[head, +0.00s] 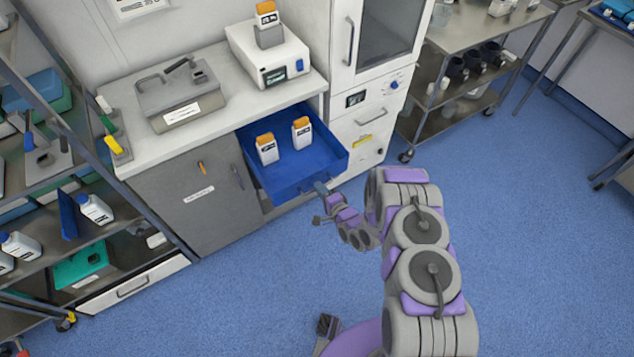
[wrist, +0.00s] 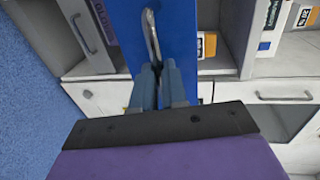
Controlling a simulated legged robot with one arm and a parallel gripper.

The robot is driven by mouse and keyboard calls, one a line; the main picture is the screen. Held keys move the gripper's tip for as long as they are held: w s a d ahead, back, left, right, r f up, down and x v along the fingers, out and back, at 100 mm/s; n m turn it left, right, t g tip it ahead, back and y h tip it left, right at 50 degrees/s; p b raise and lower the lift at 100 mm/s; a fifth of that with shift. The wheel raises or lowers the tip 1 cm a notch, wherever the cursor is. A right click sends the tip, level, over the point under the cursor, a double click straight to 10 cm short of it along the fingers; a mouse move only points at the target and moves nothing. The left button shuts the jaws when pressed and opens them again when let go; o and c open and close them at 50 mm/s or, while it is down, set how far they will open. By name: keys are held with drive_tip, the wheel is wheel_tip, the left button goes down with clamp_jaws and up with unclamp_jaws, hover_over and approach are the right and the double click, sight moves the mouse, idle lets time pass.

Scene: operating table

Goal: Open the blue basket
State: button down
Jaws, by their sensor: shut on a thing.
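The blue basket (head: 282,188) is a drawer-like bin that stands pulled out from under the counter in the head view. Two white bottles with orange caps, a left one (head: 267,149) and a right one (head: 301,133), stand upright inside it. My gripper (head: 322,189) is at the basket's front face. In the wrist view the blue front (wrist: 182,30) fills the upper middle, and my gripper (wrist: 160,75) is shut on its metal handle (wrist: 152,38). The fingers hide the handle's lower end.
A grey cabinet door (head: 195,205) is left of the basket, and a white cabinet (head: 357,135) is right of it. A metal shelf rack (head: 95,190) stands at the left. A steel cart (head: 455,75) is at the back right. Blue floor (head: 540,240) is clear at the right.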

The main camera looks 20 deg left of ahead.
drive_tip(key=shift+s+d+f, duration=0.2)
drive_tip(key=shift+s+d, duration=0.4)
drive_tip(key=shift+d, duration=0.05)
drive_tip(key=c, duration=1.2)
unclamp_jaws()
drive_tip(key=shift+r, duration=0.1)
drive_tip(key=shift+d, duration=0.1)
drive_tip(key=p+v, duration=0.2)
drive_tip(key=v, duration=1.5)
drive_tip(key=shift+s+p, duration=0.15)
drive_tip(key=shift+p, duration=0.2)
